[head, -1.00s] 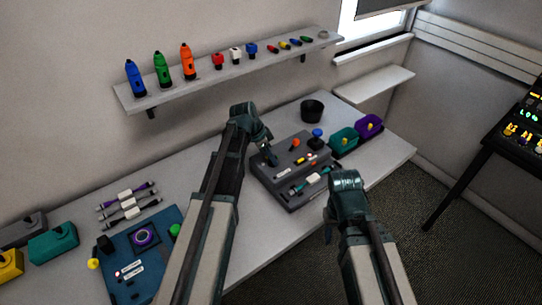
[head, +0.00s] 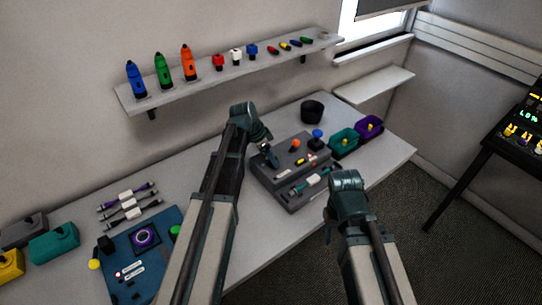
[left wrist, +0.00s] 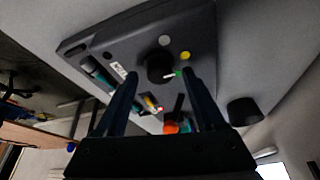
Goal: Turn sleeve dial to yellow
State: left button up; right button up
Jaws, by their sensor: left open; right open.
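The sleeve dial (left wrist: 159,67) is a round black knob on the grey device (left wrist: 110,42) in the left wrist view. Its white pointer mark lies toward a green dot (left wrist: 179,73). A yellow dot (left wrist: 185,55) and a pale grey dot (left wrist: 165,40) sit around it. My left gripper (left wrist: 165,80) is open, its fingers spread on either side of the dial's line, with no clear contact. In the head view my left gripper (head: 268,152) hangs over the back left of the grey device and hides the dial. My right gripper (head: 329,225) is open and empty at the front right.
The device also carries an orange knob (head: 295,144), a blue knob (head: 317,133) and a cable (head: 311,184) in front. A black cup (head: 312,110), a teal bin (head: 343,142) and a purple bin (head: 369,126) stand close by. A blue board (head: 165,262) lies left.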

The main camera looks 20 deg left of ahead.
pick_arm(q)
jog(key=p+v, duration=1.2)
jog(key=v, duration=0.1)
jog(key=shift+r, duration=0.15)
jog(key=s+d+f+n+g+y+b, duration=0.1)
jog(key=s+d+f+n+y+b, duration=0.1)
jog(key=s+d, duration=0.7)
jog(key=s+d+f+n+g+y+b, duration=0.2)
jog(key=s+d+f+b, duration=0.4)
jog(key=s+d, duration=0.3)
jog(key=s+f+n+y, duration=0.1)
jog(key=s+n, duration=0.1)
jog(key=s, duration=0.1)
jog(key=shift+f+n, duration=0.2)
jog(key=shift+n, duration=0.2)
